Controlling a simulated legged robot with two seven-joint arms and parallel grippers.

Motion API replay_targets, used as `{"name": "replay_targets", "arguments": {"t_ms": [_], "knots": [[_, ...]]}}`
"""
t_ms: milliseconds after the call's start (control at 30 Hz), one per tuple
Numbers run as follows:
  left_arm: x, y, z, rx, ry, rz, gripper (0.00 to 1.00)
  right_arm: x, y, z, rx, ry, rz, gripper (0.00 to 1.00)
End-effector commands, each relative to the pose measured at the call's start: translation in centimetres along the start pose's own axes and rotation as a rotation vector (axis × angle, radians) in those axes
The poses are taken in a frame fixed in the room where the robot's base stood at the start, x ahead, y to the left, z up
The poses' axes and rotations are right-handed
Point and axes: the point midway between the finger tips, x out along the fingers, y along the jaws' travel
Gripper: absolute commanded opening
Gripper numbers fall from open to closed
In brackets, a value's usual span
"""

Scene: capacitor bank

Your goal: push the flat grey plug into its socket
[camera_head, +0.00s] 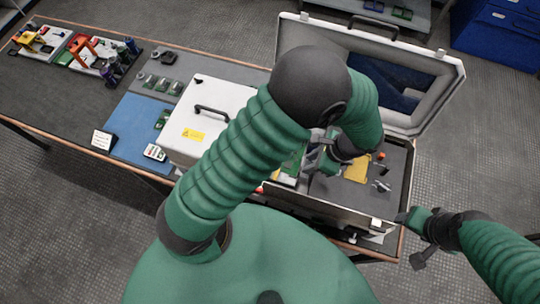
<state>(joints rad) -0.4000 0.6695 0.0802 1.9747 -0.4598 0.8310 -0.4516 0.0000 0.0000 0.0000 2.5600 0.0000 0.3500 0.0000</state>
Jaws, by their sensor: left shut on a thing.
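My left arm reaches over the middle of the view and bends down into an open grey case (320,207). My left gripper (318,152) is at the left part of the case, shut on a small grey piece that looks like the flat grey plug; the fingers and arm hide most of it. A green circuit board (292,163) lies just left of and below the gripper. I cannot make out the socket. My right gripper (412,240) is outside the case at its lower right corner, with its fingers apart and empty.
The case's raised lid (445,85) stands behind. A yellow plate (356,168) and small parts (381,186) lie in the case's right side. A white box (205,118) with a handle stands to the left, beside a blue mat (130,130). Printed cards and coloured devices lie farther left.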

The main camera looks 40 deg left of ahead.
Motion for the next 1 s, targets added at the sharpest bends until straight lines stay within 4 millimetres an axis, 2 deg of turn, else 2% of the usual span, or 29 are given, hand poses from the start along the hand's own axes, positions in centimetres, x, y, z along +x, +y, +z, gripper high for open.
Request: {"name": "replay_targets", "arguments": {"t_ms": [367, 1000], "knots": [[-0.3, 0.0, 0.2, 0.0, 0.0, 0.0, 0.0, -0.3, 0.0, -0.1, 0.0, 0.0, 0.0, 0.58], [1.1, 0.0, 3.7, 0.0, 0.0, 0.0, 0.0, -0.8, 0.0, -0.2, 0.0, 0.0, 0.0, 0.58]]}}
